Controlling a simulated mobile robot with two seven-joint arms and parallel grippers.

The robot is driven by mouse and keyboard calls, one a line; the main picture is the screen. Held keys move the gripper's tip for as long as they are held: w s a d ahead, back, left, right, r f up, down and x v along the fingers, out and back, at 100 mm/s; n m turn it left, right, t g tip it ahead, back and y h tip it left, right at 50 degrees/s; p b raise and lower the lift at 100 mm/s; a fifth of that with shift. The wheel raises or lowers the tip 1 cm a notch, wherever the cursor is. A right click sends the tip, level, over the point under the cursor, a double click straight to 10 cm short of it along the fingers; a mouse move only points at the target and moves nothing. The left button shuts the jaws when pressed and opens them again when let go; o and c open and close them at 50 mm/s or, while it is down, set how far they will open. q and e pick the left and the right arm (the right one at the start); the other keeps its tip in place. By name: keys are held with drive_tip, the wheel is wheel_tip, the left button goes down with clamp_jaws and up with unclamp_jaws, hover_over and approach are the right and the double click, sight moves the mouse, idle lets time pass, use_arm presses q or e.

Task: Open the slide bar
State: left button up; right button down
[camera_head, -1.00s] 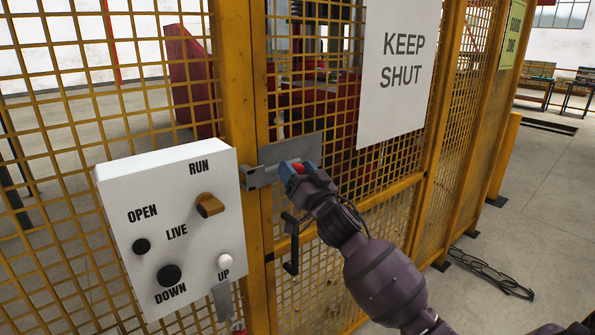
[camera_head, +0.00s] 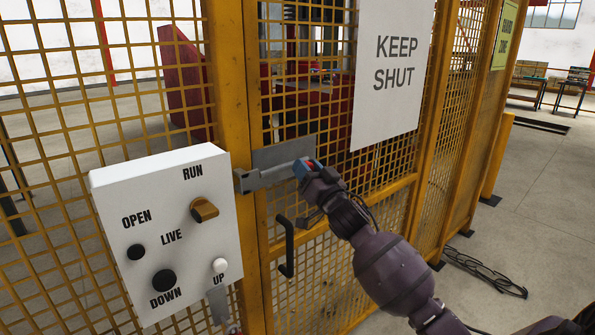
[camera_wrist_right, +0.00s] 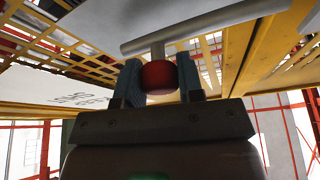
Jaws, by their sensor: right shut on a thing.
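The slide bar (camera_head: 270,176) is a grey metal bar on a grey plate (camera_head: 285,151) on the yellow mesh gate. Its left end lies at the yellow post, by the catch (camera_head: 241,181). My right gripper (camera_head: 304,168) is at the bar's right end. In the right wrist view its two blue-padded fingers (camera_wrist_right: 160,80) are shut on the bar's red knob (camera_wrist_right: 159,77), and the grey bar (camera_wrist_right: 205,27) runs just beyond. My left gripper is not in view.
A white control box (camera_head: 170,230) with a yellow-brown switch and several buttons hangs left of the post. A black gate handle (camera_head: 287,247) is below the bar. A KEEP SHUT sign (camera_head: 391,75) is on the gate. A cable (camera_head: 480,270) lies on the floor at right.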

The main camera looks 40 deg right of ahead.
drive_tip(key=c, duration=0.8)
unclamp_jaws()
drive_tip(key=shift+a, duration=0.1)
drive_tip(key=shift+o, duration=0.2)
drive_tip(key=b+v, duration=0.1)
drive_tip(key=v, duration=1)
drive_tip(key=shift+w, duration=0.1)
